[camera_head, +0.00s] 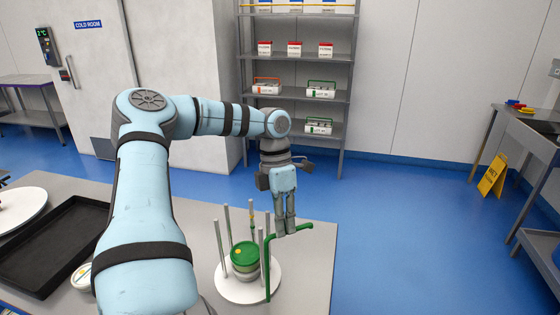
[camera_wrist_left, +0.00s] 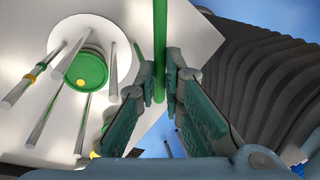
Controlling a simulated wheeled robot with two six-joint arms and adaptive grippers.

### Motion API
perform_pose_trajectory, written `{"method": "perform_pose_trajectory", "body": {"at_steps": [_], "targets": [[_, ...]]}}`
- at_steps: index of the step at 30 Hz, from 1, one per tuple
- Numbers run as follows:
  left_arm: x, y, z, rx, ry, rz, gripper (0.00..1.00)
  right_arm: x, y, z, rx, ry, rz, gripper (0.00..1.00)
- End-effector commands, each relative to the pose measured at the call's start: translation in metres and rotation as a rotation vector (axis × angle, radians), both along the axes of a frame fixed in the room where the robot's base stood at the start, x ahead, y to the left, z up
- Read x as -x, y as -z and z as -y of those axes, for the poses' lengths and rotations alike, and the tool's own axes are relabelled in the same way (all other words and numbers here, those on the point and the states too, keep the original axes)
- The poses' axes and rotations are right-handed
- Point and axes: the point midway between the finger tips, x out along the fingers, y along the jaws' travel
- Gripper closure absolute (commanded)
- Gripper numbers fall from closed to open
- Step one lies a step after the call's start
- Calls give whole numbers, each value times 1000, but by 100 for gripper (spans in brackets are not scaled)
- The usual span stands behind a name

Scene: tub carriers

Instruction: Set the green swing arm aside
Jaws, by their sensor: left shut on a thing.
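The green swing arm (camera_head: 267,270) is a bent rod beside the tub carrier, with one upright leg and a bar across its top. My left gripper (camera_head: 285,230) is shut on the top bar. The wrist view shows the green swing arm (camera_wrist_left: 160,35) between the fingertips of my left gripper (camera_wrist_left: 160,82). The carrier's round white base (camera_head: 236,291) stands on the grey table with several upright rods. A tub with a green lid (camera_head: 244,252) sits among the rods and shows from above in the wrist view (camera_wrist_left: 86,71). My right gripper is out of view.
A black tray (camera_head: 62,236) lies on the table's left, with a white round plate (camera_head: 22,209) behind it and a small tub (camera_head: 82,277) beside it. The table's right edge is close to the carrier. A shelf (camera_head: 300,90) stands at the back.

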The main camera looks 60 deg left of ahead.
Motion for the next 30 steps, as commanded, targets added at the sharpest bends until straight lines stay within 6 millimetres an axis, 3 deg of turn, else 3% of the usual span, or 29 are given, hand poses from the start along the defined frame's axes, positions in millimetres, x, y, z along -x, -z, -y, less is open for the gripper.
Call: {"method": "perform_pose_trajectory", "body": {"at_steps": [10, 26, 27, 30], "targets": [[2, 3, 7, 4, 146, 1, 100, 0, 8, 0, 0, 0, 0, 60], [3, 3, 8, 6, 173, -2, 100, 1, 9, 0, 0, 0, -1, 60], [3, 3, 8, 6, 173, -2, 85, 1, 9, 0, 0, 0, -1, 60], [3, 2, 8, 5, 172, -1, 70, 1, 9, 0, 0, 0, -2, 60]]}}
